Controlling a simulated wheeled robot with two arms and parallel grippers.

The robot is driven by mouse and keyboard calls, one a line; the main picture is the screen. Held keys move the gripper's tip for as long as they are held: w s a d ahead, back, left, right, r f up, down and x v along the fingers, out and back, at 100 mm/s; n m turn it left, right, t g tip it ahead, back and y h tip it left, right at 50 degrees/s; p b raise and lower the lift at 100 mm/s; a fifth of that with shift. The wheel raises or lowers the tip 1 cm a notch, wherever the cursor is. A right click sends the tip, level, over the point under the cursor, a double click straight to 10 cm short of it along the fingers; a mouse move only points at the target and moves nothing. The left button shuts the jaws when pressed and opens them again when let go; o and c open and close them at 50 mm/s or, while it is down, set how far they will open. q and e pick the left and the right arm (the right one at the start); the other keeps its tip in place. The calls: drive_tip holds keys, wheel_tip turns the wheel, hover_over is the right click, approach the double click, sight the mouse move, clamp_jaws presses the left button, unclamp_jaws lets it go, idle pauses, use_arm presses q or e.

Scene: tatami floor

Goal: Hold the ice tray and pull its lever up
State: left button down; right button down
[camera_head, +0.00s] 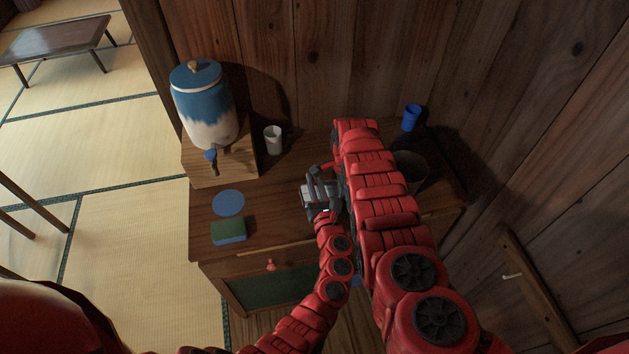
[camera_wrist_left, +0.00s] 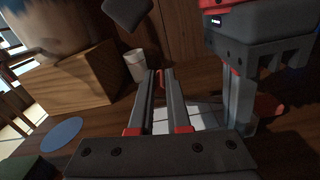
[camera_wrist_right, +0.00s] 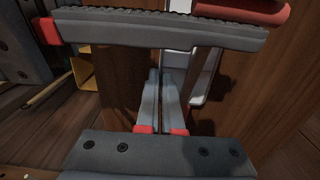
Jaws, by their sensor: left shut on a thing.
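The ice tray (camera_head: 309,193) is a small pale grey metal tray on the wooden cabinet top, partly covered by my arms. Its pale cells show in the left wrist view (camera_wrist_left: 190,117). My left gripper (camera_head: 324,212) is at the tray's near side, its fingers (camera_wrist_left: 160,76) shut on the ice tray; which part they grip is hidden. My right gripper (camera_wrist_right: 160,75) points down beside the tray, its fingers together with nothing seen between them. A finger of it also shows to the right in the left wrist view (camera_wrist_left: 239,95).
A blue and white water dispenser (camera_head: 205,108) stands on a wooden box (camera_head: 212,170) at the back left. A white cup (camera_head: 273,140), a blue cup (camera_head: 411,117), a blue disc (camera_head: 228,203) and a green-topped sponge (camera_head: 229,231) stand around. Wooden walls close the back and right.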

use_arm(q)
drive_tip(key=shift+d, duration=0.1)
drive_tip(key=d+r+m, duration=0.2)
drive_tip(key=shift+w+d+r, duration=0.15)
drive_tip(key=shift+w+r, duration=0.25)
drive_tip(key=c, duration=0.8)
unclamp_jaws()
drive_tip(key=shift+c, duration=0.2)
